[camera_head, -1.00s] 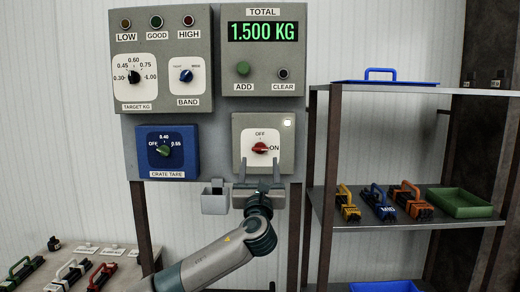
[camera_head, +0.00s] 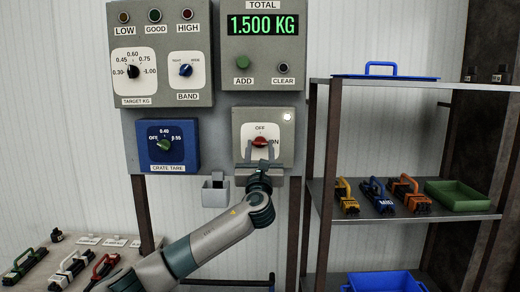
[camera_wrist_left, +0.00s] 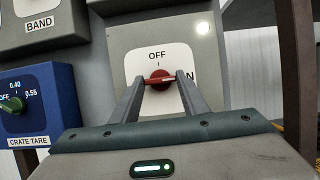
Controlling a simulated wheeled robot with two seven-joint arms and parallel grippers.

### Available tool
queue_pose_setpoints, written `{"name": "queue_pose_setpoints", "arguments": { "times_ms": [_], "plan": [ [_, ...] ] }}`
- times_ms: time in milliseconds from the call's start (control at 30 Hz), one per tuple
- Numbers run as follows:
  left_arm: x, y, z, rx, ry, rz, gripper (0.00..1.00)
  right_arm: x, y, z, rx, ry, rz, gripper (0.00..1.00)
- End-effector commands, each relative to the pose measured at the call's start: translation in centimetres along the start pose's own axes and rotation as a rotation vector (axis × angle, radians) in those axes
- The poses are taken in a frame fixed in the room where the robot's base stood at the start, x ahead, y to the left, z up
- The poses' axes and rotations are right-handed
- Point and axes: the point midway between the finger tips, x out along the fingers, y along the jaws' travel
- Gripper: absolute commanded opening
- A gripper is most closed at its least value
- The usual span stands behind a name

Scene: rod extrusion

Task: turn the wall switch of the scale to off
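The wall switch of the scale is a red knob (camera_head: 261,142) on a white plate in a grey box (camera_head: 284,118). OFF is marked above it and ON to its right. In the wrist view the knob (camera_wrist_left: 160,80) lies about level, its pale mark towards ON. A white lamp (camera_head: 287,117) on the box is lit. My left gripper (camera_head: 261,150) reaches up to the knob. Its fingers (camera_wrist_left: 160,82) stand at the knob's two sides, closed in on its ends with hardly any gap. My right gripper is not in view.
A blue crate tare box (camera_head: 189,145) with a green knob is left of the switch. The display (camera_head: 263,25) above reads 1.500 KG. A small grey holder (camera_head: 215,193) hangs below. A shelf (camera_head: 400,226) with several coloured items and a green tray (camera_head: 457,195) is at right.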

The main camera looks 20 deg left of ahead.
Motion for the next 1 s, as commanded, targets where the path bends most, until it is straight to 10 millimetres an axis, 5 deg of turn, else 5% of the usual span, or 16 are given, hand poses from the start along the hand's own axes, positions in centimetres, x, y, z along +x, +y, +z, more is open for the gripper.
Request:
{"name": "queue_pose_setpoints", "arguments": {
  "times_ms": [567,1000],
  "plan": [
    [-0.1,-0.1,-0.2,-0.082,0.000,0.034,0.18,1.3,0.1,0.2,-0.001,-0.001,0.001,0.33],
    [-0.2,-0.5,-0.3,-0.394,0.001,0.163,0.18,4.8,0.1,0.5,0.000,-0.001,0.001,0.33]
  ]
}}
